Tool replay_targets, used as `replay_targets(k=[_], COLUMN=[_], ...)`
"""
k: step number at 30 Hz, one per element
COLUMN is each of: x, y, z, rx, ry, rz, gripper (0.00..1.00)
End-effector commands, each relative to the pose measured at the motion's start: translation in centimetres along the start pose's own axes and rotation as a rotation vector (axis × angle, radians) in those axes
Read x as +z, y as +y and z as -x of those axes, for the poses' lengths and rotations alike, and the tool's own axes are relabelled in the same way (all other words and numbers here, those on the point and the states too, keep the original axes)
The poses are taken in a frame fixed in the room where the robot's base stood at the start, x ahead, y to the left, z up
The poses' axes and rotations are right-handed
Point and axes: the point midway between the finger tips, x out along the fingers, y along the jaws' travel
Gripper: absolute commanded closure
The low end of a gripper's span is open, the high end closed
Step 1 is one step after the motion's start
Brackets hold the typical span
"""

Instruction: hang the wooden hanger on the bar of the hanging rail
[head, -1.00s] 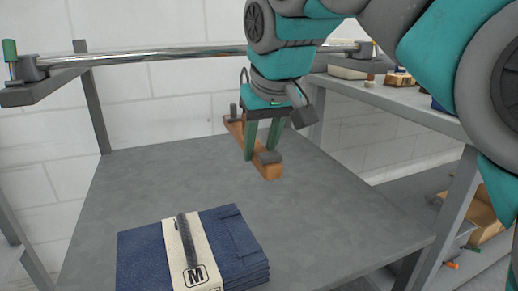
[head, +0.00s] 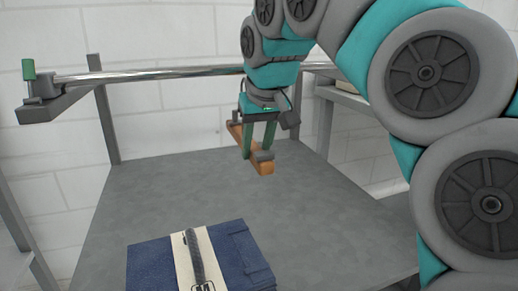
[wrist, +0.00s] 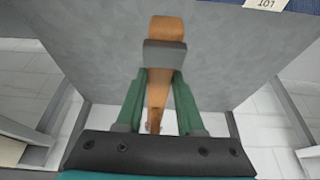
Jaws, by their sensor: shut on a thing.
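The wooden hanger (head: 265,167) is a brown wooden piece with dark grey parts near its ends. My gripper (head: 258,156) is shut on it, its green fingers around the wood, and holds it above the grey table. In the wrist view the hanger (wrist: 167,28) runs between the green fingers (wrist: 158,85) and points away toward the table. The hanger's hook cannot be made out. The hanging rail's shiny metal bar (head: 160,74) runs across behind and above my gripper.
Folded dark blue jeans (head: 240,255) with a pale paper band lie on the front of the grey table (head: 165,195). The rail's left bracket (head: 45,104) has a green upright end. A shelf (head: 352,98) stands at the right, largely behind my arm.

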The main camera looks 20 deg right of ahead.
Motion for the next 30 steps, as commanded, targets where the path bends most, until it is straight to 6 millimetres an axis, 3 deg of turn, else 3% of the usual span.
replay_targets(k=[30], x=[-3.0], y=[0.0], z=[7.2], rx=[-0.001], ry=[0.003], rz=[-0.001], gripper=[1.0])
